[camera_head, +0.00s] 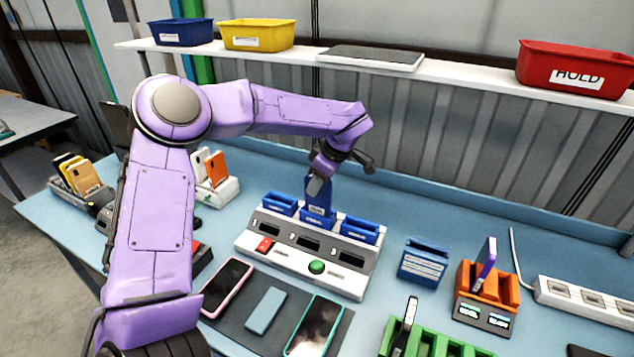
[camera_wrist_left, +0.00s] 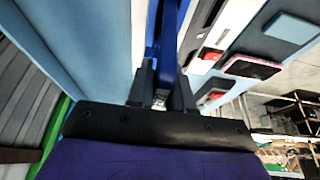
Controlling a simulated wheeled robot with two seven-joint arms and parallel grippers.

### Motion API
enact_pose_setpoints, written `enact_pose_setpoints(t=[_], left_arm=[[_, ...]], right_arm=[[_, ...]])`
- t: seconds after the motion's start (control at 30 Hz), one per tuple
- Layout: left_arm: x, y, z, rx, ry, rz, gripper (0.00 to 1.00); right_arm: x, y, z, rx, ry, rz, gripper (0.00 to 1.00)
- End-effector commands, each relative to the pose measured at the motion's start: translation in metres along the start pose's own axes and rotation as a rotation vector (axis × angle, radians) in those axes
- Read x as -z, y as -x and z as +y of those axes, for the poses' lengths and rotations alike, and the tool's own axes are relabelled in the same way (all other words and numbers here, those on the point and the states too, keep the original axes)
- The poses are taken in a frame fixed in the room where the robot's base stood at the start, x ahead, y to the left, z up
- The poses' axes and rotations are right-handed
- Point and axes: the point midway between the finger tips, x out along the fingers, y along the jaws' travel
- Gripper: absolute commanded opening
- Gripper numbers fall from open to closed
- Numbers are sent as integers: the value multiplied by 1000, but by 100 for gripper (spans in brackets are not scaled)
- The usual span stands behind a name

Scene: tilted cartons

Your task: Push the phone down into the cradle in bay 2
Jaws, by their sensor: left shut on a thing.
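A blue phone (camera_head: 319,194) stands upright at the middle cradle (camera_head: 318,218) of the white three-bay dock (camera_head: 262,247). Its lower end is at or inside this cradle, which is in bay 2; I cannot tell how deep it sits. My left gripper (camera_head: 318,182) is shut on the phone's upper end, above the dock. In the left wrist view, the phone shows edge-on as a thin blue strip (camera_wrist_left: 168,45) between the dark fingers (camera_wrist_left: 162,88). Blue cradles also stand in bay 1 (camera_head: 280,205) and bay 3 (camera_head: 359,230). My right gripper is out of view.
A dark mat in front of the dock holds a pink-edged phone (camera_head: 228,287), a light blue phone (camera_head: 265,310) and a teal-edged phone (camera_head: 314,327). A loose blue cradle (camera_head: 424,263), orange holder (camera_head: 488,283) and green rack (camera_head: 430,344) stand right. A shelf (camera_head: 470,75) runs behind.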

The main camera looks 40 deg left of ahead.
Motion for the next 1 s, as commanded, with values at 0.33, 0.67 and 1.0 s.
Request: enact_pose_setpoints(t=[0.33, 0.67, 1.0], left_arm=[[-1, -3, -1, 3, -1, 0, 0], [-1, -3, 0, 2, 0, 0, 50], [-1, -3, 0, 2, 0, 0, 71]], right_arm=[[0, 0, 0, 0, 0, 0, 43], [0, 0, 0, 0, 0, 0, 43], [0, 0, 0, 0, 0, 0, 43]])
